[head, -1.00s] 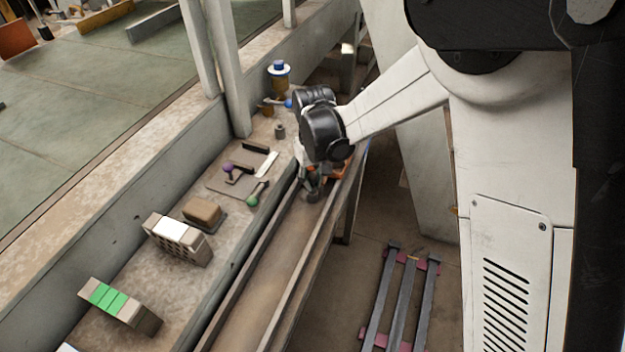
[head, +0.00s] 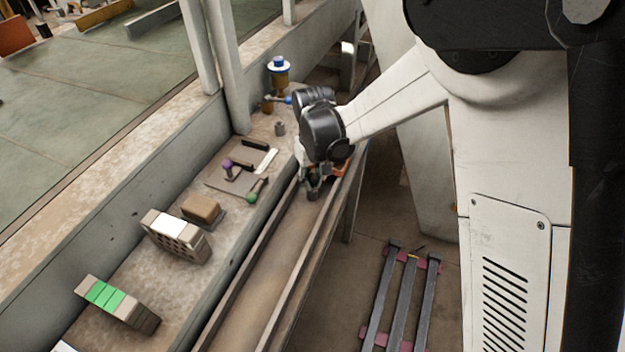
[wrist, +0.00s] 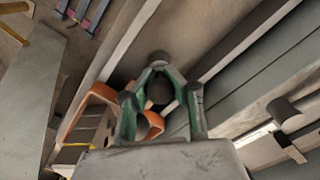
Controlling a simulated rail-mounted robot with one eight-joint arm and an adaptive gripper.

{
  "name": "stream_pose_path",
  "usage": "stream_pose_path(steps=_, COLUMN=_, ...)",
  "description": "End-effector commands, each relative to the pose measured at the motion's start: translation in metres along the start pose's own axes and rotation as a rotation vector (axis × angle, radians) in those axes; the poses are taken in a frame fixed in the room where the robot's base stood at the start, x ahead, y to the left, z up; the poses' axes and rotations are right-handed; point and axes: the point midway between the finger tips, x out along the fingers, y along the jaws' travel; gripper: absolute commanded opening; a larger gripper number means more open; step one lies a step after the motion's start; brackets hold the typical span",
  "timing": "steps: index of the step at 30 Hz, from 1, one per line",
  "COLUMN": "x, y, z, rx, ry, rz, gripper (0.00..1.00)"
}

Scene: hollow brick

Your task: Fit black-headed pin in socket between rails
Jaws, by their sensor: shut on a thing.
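My gripper (head: 313,188) is low over the channel between the two long rails (head: 240,278) of the bench. In the wrist view its green-sided fingers (wrist: 158,68) come together around a dark round thing (wrist: 159,91). This may be the head of the black-headed pin, but its shank is hidden and I cannot be sure. The socket is not clearly seen; my arm and gripper cover that part of the channel. An orange part with a holed block (wrist: 90,128) lies beside my gripper in the wrist view.
On the bench stand a purple-headed piece (head: 228,163), a green-headed pin (head: 252,196), a tan block (head: 203,208), a holed brick (head: 177,236) and a green-striped brick (head: 112,299). A blue-topped cylinder (head: 279,75) stands farther back. A rail frame (head: 405,300) lies on the floor.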

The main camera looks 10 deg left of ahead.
Motion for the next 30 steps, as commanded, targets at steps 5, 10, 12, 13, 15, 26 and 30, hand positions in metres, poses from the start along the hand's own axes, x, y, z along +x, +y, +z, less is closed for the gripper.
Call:
stream_pose_path(steps=5, x=0.000, y=0.000, z=0.000, rx=0.000, ry=0.000, rz=0.000, gripper=0.31)
stream_pose_path(steps=10, x=0.000, y=0.000, z=0.000, rx=0.000, ry=0.000, rz=0.000, gripper=0.32)
stream_pose_path(steps=12, x=0.000, y=0.000, z=0.000, rx=0.000, ry=0.000, rz=0.000, gripper=0.32)
stream_pose_path(steps=13, x=0.000, y=0.000, z=0.000, rx=0.000, ry=0.000, rz=0.000, gripper=0.32)
stream_pose_path(steps=15, x=-0.001, y=0.000, z=0.000, rx=0.000, ry=0.000, rz=0.000, gripper=0.32)
stream_pose_path(steps=26, x=-0.050, y=0.000, z=0.001, rx=0.000, ry=0.000, rz=0.000, gripper=0.32)
stream_pose_path(steps=30, x=-0.078, y=0.000, z=0.001, rx=0.000, ry=0.000, rz=0.000, gripper=0.32)
